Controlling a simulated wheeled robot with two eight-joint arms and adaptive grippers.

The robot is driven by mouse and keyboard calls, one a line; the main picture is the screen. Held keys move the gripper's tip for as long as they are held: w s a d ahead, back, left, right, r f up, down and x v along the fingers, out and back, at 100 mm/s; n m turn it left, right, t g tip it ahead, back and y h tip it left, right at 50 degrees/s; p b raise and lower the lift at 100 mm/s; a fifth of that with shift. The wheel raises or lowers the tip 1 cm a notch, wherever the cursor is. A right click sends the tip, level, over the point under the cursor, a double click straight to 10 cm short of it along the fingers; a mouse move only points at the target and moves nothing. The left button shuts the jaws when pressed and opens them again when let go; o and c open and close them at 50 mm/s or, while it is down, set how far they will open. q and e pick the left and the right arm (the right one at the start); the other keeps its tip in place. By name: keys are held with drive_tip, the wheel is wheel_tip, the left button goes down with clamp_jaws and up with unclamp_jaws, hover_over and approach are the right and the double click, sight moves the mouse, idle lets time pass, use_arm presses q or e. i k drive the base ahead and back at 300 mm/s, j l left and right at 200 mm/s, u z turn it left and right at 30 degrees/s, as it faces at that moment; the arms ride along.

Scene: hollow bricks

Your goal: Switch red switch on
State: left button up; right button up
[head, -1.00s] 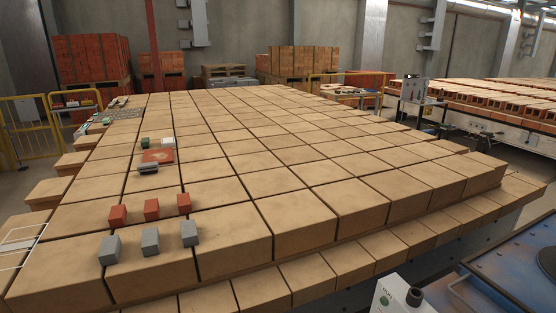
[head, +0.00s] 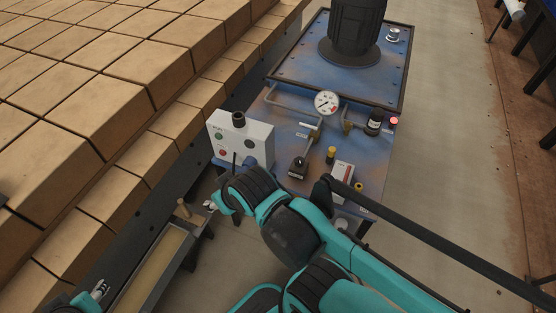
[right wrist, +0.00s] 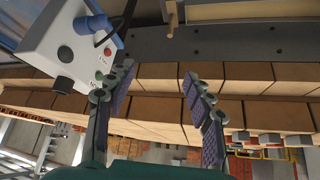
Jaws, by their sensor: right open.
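A white control box (head: 262,137) on the blue machine has a red button (head: 222,152), a green button (head: 219,135) and a black knob on top. It also shows at upper left in the right wrist view (right wrist: 38,48), its red button (right wrist: 107,52) beside the left finger. A smaller white box with a red part (head: 347,172) stands further right; its switch position is unclear. My right gripper (right wrist: 157,77) is open and empty, beside the control box. In the head view my right wrist partly hides it. My left gripper (head: 98,290) is at lower left, mostly out of frame.
The blue machine top (head: 285,120) carries a gauge (head: 326,102), a black lever base (head: 298,167) and a glowing red lamp (head: 394,121). A large black cylinder (head: 356,30) stands behind. Stacked tan bricks (head: 95,115) fill the left. Floor (head: 450,150) at right is clear.

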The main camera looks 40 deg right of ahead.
sight(349, 167)
drive_tip(key=z, duration=2.25)
drive_tip(key=l, duration=0.1)
